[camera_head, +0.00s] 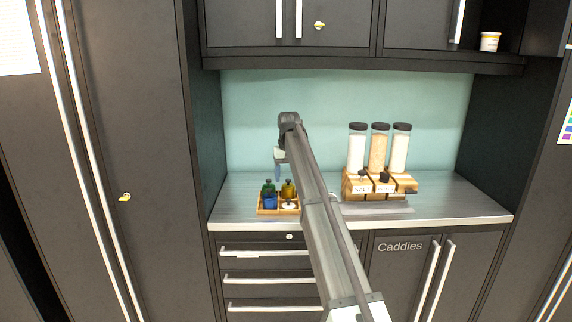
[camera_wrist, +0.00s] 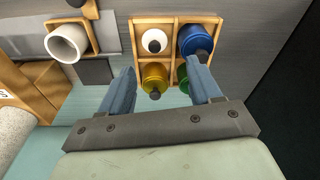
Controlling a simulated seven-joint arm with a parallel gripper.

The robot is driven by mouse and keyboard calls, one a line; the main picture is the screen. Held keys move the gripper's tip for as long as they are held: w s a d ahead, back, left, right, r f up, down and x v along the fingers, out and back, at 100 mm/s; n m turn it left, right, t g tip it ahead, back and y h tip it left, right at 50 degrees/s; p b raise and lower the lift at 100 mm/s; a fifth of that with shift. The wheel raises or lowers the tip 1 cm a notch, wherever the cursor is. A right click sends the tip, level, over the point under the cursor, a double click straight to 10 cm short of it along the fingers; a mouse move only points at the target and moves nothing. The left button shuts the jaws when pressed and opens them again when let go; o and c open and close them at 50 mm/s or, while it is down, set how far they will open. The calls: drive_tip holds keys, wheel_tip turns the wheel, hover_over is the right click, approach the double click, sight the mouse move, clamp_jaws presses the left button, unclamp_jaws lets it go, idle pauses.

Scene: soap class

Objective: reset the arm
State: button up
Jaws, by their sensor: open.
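My gripper (camera_head: 278,172) hangs fingers-down over the back of the counter, above and behind the wooden caddy (camera_head: 267,212). In the wrist view my gripper (camera_wrist: 164,70) is open, with nothing between its blue-grey fingers. The caddy (camera_wrist: 170,18) has a compartment each for a blue bottle (camera_wrist: 196,38), a yellow bottle (camera_wrist: 154,77), a green bottle and a white round item (camera_wrist: 154,41). The right finger partly covers the green bottle. The fingers look to be above the bottles; whether they touch any cannot be told.
To the right, a wooden stand (camera_head: 360,187) has a label reading SALT and several dark-topped items. Three tall dark-lidded jars (camera_head: 379,150) stand behind it. Upper cabinets (camera_head: 340,25) overhang the counter (camera_head: 240,188). The counter left of the caddy is clear.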

drive_tip(key=s+a+f+m+g, duration=0.1)
drive_tip(key=s+a+f, duration=0.5)
drive_tip(key=s+f, duration=0.55)
drive_tip(key=s+d+f+g, duration=0.1)
drive_tip(key=s+d+f, duration=0.45)
drive_tip(key=f, duration=0.75)
drive_tip(key=s+d+f+g, duration=0.1)
drive_tip(key=s+d+f, duration=0.2)
drive_tip(key=s+f, duration=0.75)
drive_tip(key=s+d+f+g, duration=0.1)
drive_tip(key=s+d+f, duration=0.4)
drive_tip(key=f, duration=1)
drive_tip(key=s+d+f+m+g, duration=0.1)
drive_tip(key=s+d+f, duration=0.1)
drive_tip(key=s+f, duration=0.6)
drive_tip(key=s+d+f+g, duration=0.15)
drive_tip(key=s+f, duration=0.25)
drive_tip(key=s, duration=0.8)
drive_tip(key=s+d+f, duration=0.2)
drive_tip(key=s, duration=0.9)
drive_tip(key=s+d+f+g, duration=0.1)
drive_tip(key=s+f, duration=0.1)
drive_tip(key=s, duration=0.8)
drive_tip(key=shift+s+d, duration=0.35)
drive_tip(key=shift+d, duration=0.05)
